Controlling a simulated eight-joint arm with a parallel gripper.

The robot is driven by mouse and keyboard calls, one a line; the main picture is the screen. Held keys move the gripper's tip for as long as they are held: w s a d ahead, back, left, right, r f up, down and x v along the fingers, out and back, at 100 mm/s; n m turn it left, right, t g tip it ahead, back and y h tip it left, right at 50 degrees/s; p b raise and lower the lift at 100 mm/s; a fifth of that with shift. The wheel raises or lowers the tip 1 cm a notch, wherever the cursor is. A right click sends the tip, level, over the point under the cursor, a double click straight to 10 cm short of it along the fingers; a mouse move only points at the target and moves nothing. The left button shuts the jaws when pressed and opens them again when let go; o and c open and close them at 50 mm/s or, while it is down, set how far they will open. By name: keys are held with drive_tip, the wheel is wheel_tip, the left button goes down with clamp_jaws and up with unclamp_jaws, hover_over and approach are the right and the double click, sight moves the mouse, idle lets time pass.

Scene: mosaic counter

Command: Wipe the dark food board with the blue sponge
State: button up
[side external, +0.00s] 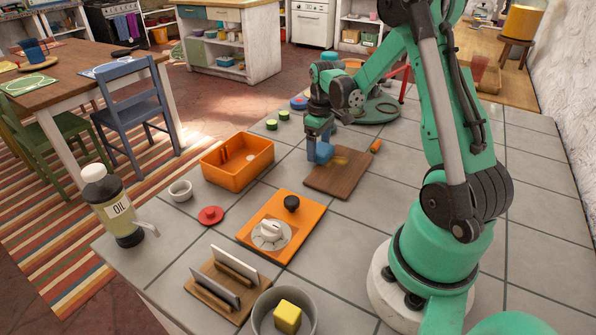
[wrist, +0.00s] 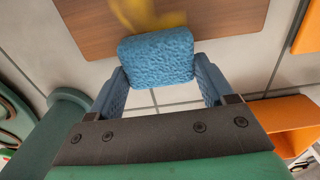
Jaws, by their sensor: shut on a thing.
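The dark brown food board (side external: 337,182) lies flat on the tiled counter, and it fills the top of the wrist view (wrist: 100,24). A yellow smear (wrist: 148,14) is on the board, and shows in the side view too (side external: 339,160). My gripper (side external: 320,148) is at the board's far left part. Its two blue fingers are shut on the blue sponge (wrist: 157,56), which also shows in the side view (side external: 324,153). The sponge is at the board's edge beside the smear in the wrist view. Whether it touches the board I cannot tell.
An orange bin (side external: 237,162) stands left of the board. Cucumber-like green pieces (side external: 272,124) and a carrot-like orange piece (side external: 376,146) lie nearby.

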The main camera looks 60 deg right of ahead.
sight(341, 164)
drive_tip(key=shift+s, duration=2.95)
drive_tip(key=shift+w+r, duration=0.1)
drive_tip(key=shift+w, duration=3.35)
drive_tip(key=shift+s+r, duration=0.1)
drive_tip(key=shift+r, duration=3.85)
drive_tip(key=w+a+r, duration=0.2)
drive_tip(key=a+r, duration=0.2)
drive_tip(key=a, duration=0.7)
drive_tip(key=w+a+r, duration=0.2)
drive_tip(key=a+r, duration=0.2)
drive_tip(key=a, duration=0.6)
drive_tip(key=shift+w+a, duration=0.35)
drive_tip(key=shift+w, duration=0.05)
drive_tip(key=shift+r, duration=0.1)
